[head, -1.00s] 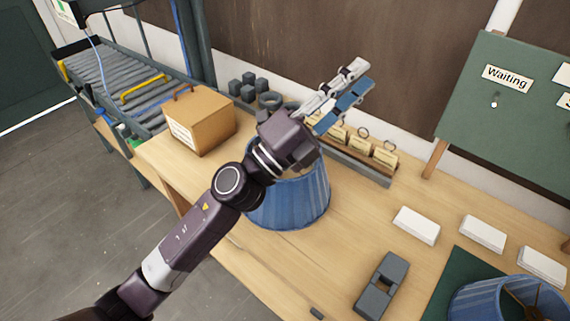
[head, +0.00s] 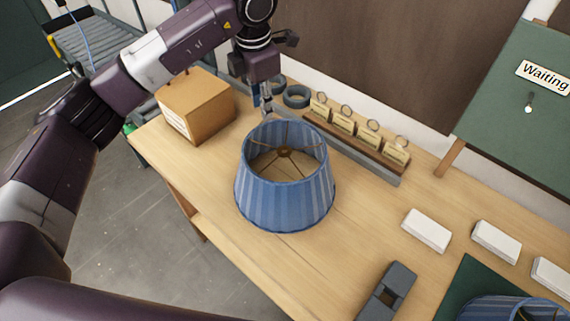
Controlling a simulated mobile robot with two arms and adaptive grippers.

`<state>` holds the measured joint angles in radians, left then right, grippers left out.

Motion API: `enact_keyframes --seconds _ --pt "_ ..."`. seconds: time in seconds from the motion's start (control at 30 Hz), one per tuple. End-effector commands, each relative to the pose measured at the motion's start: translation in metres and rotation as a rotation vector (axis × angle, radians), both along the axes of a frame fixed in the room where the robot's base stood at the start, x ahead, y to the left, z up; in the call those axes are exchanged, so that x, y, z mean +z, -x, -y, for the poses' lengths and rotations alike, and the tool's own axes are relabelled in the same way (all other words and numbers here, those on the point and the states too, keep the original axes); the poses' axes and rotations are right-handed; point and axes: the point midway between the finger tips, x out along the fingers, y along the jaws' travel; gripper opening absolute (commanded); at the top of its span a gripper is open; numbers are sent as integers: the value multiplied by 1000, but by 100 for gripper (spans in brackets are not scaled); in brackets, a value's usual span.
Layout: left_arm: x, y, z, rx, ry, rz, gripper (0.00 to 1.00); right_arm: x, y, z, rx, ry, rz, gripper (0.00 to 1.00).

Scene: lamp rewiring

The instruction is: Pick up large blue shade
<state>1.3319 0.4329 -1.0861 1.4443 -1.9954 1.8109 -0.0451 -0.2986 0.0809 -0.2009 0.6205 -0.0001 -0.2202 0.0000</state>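The large blue shade (head: 285,203) stands upright on the wooden workbench (head: 225,240), its narrower open top facing up. Its wire frame and central ring show inside. My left gripper (head: 267,106) points down at the shade's far rim, its fingertips close to the rim. I cannot tell whether they touch it, and the fingers are seen too nearly edge-on to judge their gap. My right gripper is not in view. A second blue shade (head: 498,309) is partly cut off at the bottom right edge.
A cardboard box (head: 197,108) stands left of the shade. A rack of tags (head: 343,124) runs behind it. A dark grey block (head: 387,291) and several white blocks (head: 427,231) lie to the right.

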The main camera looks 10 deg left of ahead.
Motion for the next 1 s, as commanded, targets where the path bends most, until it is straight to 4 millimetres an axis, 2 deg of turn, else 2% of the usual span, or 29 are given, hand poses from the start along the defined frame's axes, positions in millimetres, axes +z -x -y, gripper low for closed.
enact_keyframes --seconds 0.27,0.43,0.53,0.83,0.87,1.0 --pt "-28 -1 1 0 -1 -5 25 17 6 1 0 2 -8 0" --pt "-51 1 4 -1 -1 -7 25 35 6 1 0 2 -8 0" --pt "-66 -2 3 0 -1 -5 25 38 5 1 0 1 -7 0" --pt "-75 -4 3 -1 0 -1 25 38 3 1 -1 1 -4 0" --pt "-75 -4 3 -1 0 -2 23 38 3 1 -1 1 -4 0" --pt "-74 -4 4 -1 0 -2 8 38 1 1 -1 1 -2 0"
